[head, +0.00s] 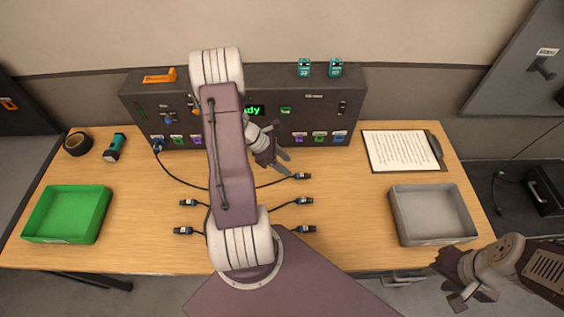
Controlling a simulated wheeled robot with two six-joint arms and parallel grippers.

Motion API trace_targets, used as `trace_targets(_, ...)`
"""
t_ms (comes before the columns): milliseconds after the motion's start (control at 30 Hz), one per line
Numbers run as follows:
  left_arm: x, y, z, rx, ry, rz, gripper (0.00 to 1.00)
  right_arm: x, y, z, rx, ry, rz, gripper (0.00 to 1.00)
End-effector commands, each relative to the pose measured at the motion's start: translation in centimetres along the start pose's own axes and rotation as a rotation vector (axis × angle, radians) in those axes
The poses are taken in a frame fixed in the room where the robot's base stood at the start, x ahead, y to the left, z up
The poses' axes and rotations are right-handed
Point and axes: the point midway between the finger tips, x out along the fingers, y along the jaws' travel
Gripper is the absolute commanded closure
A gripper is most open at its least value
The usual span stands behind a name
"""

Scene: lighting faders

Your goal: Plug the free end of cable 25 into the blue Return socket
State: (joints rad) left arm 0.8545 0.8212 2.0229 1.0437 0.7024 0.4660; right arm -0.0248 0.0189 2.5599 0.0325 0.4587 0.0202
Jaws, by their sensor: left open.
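Several dark cable plugs with small pale labels lie on the wooden table, such as a plug (303,176) right of my arm and a plug (187,203) left of it. Their numbers are too small to read, so I cannot tell which is cable 25. A blue-labelled socket (340,136) is at the console's lower right. Another blue-labelled socket at lower left has a plug (157,147) at it; its cable runs under my arm. I cannot read which is Return. My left gripper (286,162) is open and empty, above the table before the console. My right gripper (446,284) is at lower right, its jaws unclear.
The dark console (330,80) stands at the back. A green tray (40,225) is at left, a grey tray (455,238) at right, and a clipboard (400,150) behind it. Tape (77,136) and a teal flashlight (115,148) lie at back left. My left arm hides the middle.

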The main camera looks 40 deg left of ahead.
Motion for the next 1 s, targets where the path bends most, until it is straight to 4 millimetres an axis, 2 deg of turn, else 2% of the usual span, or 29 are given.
trace_targets(33, 1.7, -0.1, -0.5, 0.001, 0.000, -0.002, 0.55, 1.7, 0.0, 0.2, 0.000, 0.000, 0.000, 0.64)
trace_targets(100, 3.0, -0.1, -0.6, 0.002, 0.001, -0.002, 0.55, 2.8, 0.1, 0.3, 0.000, 0.000, 0.000, 0.64)
trace_targets(333, 6.3, 0.0, -0.4, 0.002, 0.000, -0.001, 0.55, 5.5, 0.1, 0.6, 0.000, 0.000, 0.000, 0.64)
trace_targets(500, 7.4, 0.0, -0.1, 0.001, 0.001, 0.000, 0.55, 6.3, 0.1, 0.7, 0.000, 0.000, 0.000, 0.64)
trace_targets(800, 7.4, 0.0, 0.0, 0.001, 0.001, 0.001, 0.55, 6.2, 0.1, 0.7, 0.000, 0.000, 0.000, 0.64)
trace_targets(833, 7.4, 0.0, 0.0, 0.001, 0.001, 0.000, 0.61, 6.2, 0.1, 0.7, 0.000, 0.000, 0.000, 0.64)
trace_targets(967, 7.4, 0.0, 0.0, 0.001, 0.001, 0.000, 0.97, 6.2, 0.1, 0.7, 0.000, 0.000, 0.000, 0.64)
trace_targets(1000, 7.4, 0.0, 0.0, 0.001, 0.001, 0.000, 1.00, 6.2, 0.1, 0.7, 0.000, 0.000, 0.000, 0.64)
